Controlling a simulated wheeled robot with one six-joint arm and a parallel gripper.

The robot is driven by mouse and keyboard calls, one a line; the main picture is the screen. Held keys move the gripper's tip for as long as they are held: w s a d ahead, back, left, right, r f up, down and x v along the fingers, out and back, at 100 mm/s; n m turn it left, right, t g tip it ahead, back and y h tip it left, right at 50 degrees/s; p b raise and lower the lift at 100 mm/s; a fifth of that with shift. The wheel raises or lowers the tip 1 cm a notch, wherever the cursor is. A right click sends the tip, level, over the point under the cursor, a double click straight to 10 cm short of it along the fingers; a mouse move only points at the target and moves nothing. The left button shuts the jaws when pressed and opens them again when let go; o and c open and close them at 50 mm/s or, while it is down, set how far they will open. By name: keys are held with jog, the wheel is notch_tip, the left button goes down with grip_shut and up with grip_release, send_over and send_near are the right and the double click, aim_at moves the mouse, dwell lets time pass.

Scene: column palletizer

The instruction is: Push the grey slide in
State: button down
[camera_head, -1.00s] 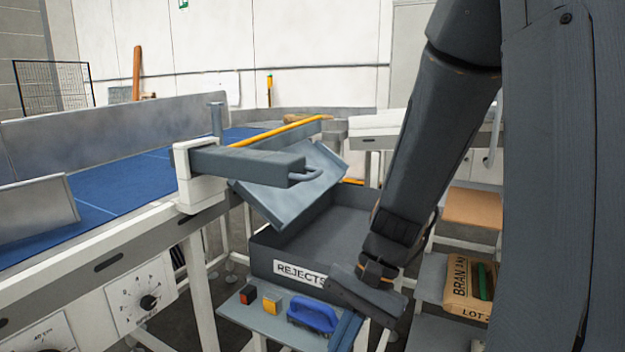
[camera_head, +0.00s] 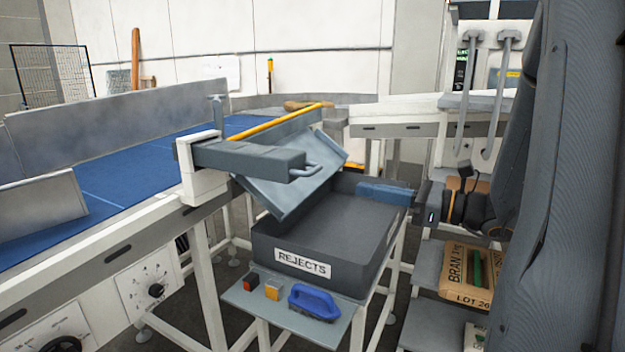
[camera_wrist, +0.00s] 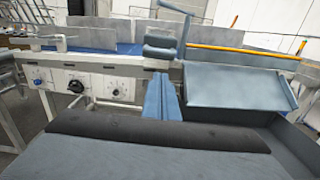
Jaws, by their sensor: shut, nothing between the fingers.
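The grey slide (camera_head: 250,160) is a thick bar sticking out of a white block (camera_head: 200,175) at the conveyor's edge. A loop handle (camera_head: 308,171) is on its outer end. In the wrist view the slide (camera_wrist: 160,42) shows end-on, just beyond my fingertips. My gripper (camera_head: 362,189) is shut and empty, with blue-grey fingers pointing left over the right side of the reject bin. It is to the right of the handle and a little lower, with a gap between them. In the wrist view the fingers (camera_wrist: 162,80) point towards the slide's end.
A tilted grey chute (camera_head: 295,185) hangs below the slide, over the dark REJECTS bin (camera_head: 270,245). A yellow-edged bar (camera_head: 275,125) lies behind the slide. A small shelf (camera_head: 245,300) in front carries a blue brush (camera_head: 313,302) and red and yellow blocks. Bran bags are stacked at right.

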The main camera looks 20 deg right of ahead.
jog(key=p+x, duration=0.4)
jog(key=x, duration=1)
jog(key=shift+a+f, duration=0.1)
